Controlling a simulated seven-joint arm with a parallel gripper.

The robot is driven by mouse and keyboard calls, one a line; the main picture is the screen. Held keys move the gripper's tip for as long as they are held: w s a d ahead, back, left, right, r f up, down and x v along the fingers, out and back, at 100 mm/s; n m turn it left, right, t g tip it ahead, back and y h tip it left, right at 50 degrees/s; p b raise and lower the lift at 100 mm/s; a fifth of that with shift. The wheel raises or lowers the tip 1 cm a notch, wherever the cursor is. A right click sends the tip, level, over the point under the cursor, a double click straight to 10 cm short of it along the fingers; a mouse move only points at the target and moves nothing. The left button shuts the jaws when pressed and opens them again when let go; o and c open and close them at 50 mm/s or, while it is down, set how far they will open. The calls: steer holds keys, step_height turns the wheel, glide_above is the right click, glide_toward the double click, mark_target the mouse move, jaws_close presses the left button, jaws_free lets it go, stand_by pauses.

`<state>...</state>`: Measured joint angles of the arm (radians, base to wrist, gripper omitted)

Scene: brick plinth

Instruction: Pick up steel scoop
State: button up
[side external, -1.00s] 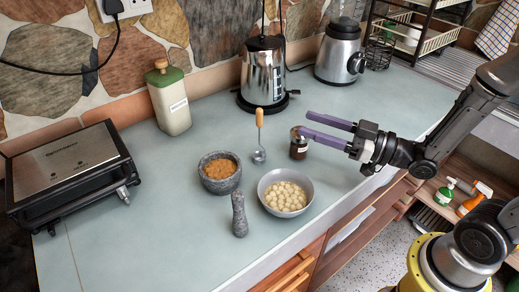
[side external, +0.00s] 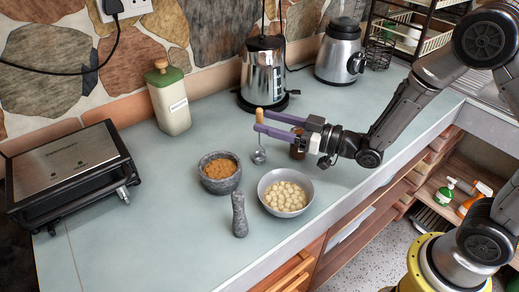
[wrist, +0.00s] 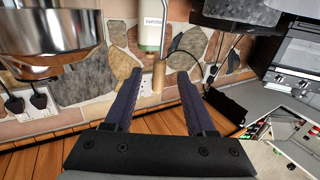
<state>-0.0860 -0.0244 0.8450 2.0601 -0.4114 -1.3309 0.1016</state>
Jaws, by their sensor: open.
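The steel scoop stands upright on the counter, with its wooden handle (side external: 259,116) up and its round steel bowl (side external: 258,157) at the bottom. My gripper (side external: 257,121) is open and level, reaching in from the right, with its purple fingertips at the handle. In the wrist view the handle (wrist: 159,76) shows between the two fingers (wrist: 155,84), near the tips, with a gap on each side. The steel bowl is not clear in the wrist view.
A dark jar (side external: 297,150) is under my gripper. Behind are a kettle (side external: 264,75) and a green-lidded canister (side external: 168,98).

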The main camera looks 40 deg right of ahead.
mark_target(259, 119)
steer(key=shift+x, duration=1.55)
steer(key=shift+d, duration=0.1)
steer(key=shift+c, duration=0.2)
jaws_close()
